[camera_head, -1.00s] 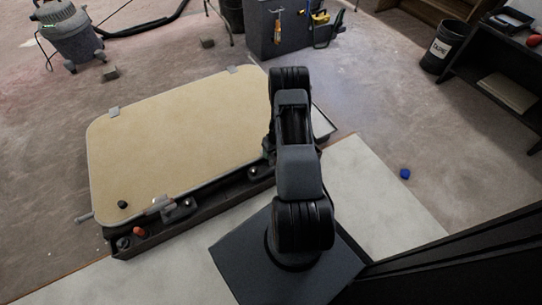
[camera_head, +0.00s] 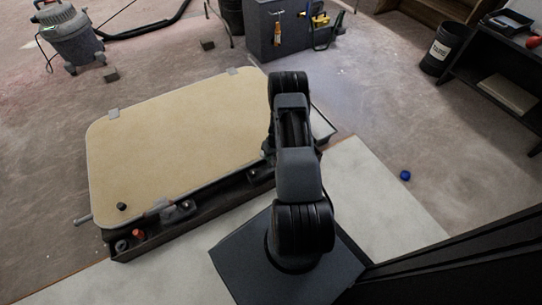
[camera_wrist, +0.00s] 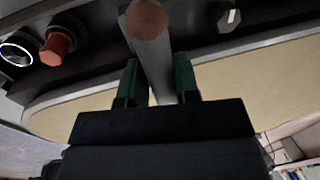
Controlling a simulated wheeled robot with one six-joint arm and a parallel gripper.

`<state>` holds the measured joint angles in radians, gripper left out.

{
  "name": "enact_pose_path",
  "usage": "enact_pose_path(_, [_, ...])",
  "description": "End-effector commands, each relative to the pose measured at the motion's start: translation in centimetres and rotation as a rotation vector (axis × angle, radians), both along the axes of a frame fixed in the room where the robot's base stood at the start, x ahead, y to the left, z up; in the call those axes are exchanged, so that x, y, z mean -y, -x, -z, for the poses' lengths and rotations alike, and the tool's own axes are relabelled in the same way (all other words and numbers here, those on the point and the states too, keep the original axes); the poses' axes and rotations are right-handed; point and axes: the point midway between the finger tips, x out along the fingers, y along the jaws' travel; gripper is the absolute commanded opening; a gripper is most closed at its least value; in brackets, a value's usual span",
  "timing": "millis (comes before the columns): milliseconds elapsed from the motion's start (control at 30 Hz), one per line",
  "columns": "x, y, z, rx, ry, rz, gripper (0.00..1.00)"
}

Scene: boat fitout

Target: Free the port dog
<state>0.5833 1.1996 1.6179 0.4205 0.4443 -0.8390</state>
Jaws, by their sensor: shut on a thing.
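A tan hatch lid (camera_head: 175,140) with a grey rim lies on a dark frame (camera_head: 215,210). A grey round bar (camera_wrist: 150,55) with a reddish-brown end stands between my gripper's green fingers in the wrist view. My gripper (camera_wrist: 158,75) is shut on this bar, which looks like a dog's handle. In the head view my arm hides the gripper and the bar. I cannot tell which dog is the port one. A small metal fitting (camera_head: 160,206) and a dark one (camera_head: 183,206) sit along the lid's near edge.
An orange knob (camera_wrist: 57,46) and a pale ring (camera_wrist: 17,53) lie left of the bar. A hexagonal bolt (camera_wrist: 229,18) is to its right. A black bin (camera_head: 445,47) stands far right. The floor between is mostly clear.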

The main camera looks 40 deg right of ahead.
Motion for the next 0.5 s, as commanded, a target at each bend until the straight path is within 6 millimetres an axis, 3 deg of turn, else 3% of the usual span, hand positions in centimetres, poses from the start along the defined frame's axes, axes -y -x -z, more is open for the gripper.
enact_pose_path(267, [-0.01,0.01,0.04,0.000,0.000,0.032,0.06])
enact_pose_path(500, [0.03,-0.01,0.08,0.000,-0.001,0.178,0.06])
